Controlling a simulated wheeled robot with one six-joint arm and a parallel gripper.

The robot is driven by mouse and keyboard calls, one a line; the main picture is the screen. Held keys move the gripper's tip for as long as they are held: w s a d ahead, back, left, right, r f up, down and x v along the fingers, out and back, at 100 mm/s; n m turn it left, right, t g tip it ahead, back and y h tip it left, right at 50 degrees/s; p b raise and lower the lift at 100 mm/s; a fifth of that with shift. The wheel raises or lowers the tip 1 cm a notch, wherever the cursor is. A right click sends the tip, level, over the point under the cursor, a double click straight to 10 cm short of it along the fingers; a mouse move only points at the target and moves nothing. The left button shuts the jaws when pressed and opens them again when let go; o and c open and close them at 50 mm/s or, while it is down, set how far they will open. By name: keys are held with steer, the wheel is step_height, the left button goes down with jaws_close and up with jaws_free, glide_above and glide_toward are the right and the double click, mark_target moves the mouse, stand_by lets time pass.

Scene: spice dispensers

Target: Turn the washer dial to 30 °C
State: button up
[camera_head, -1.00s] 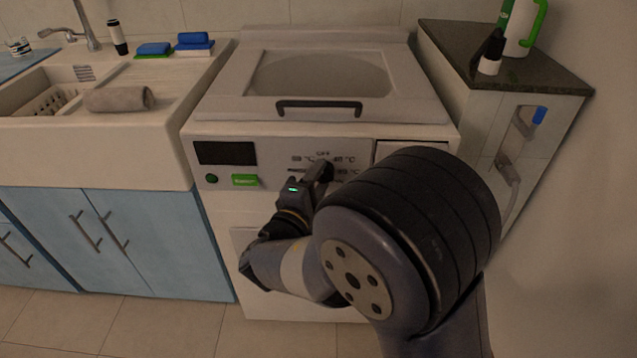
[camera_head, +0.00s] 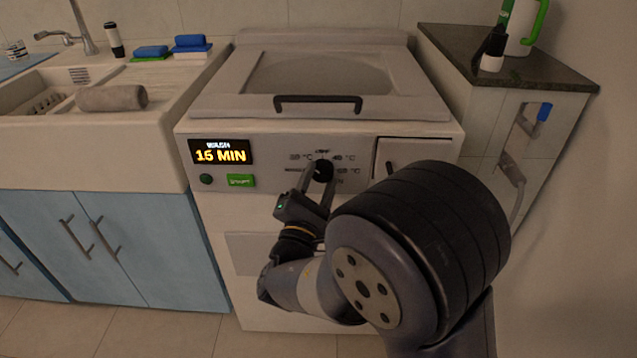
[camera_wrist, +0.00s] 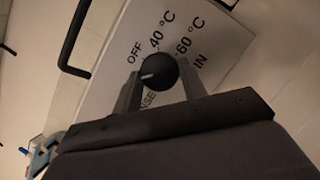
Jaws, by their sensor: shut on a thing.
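The washer (camera_head: 270,240) is white, with a control panel on its front. Its dial (camera_wrist: 158,72) is a round black knob with a white mark pointing left and slightly down in the wrist view. The labels OFF, 40 °C and 60 °C show around it there; 30 °C is not readable, and the left finger covers the panel where the mark points. My gripper (camera_wrist: 160,88) is shut on the dial, one finger on each side. In the head view the dial (camera_head: 323,170) shows at the fingertips. The display (camera_head: 221,152) is lit, reading WASH and about 15 or 16 MIN.
A green START button (camera_head: 241,181) and a round dark green button (camera_head: 206,179) sit left of the dial. The lid handle (camera_head: 318,99) juts out above it. A drawer front (camera_head: 410,153) is at right. A sink (camera_head: 90,125) stands left, a dark-topped counter (camera_head: 545,75) right.

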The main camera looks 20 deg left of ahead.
steer(key=shift+n, duration=0.3)
steer(key=o, duration=1)
steer(key=v, duration=1.1)
steer(key=shift+w+d+f+p, duration=0.1)
steer(key=shift+f+p, duration=0.05)
steer(key=shift+p, duration=0.25)
steer(key=shift+w, duration=0.15)
steer(key=x, duration=1)
steer(key=shift+w+r+b, duration=0.3)
steer(key=shift+b, duration=0.1)
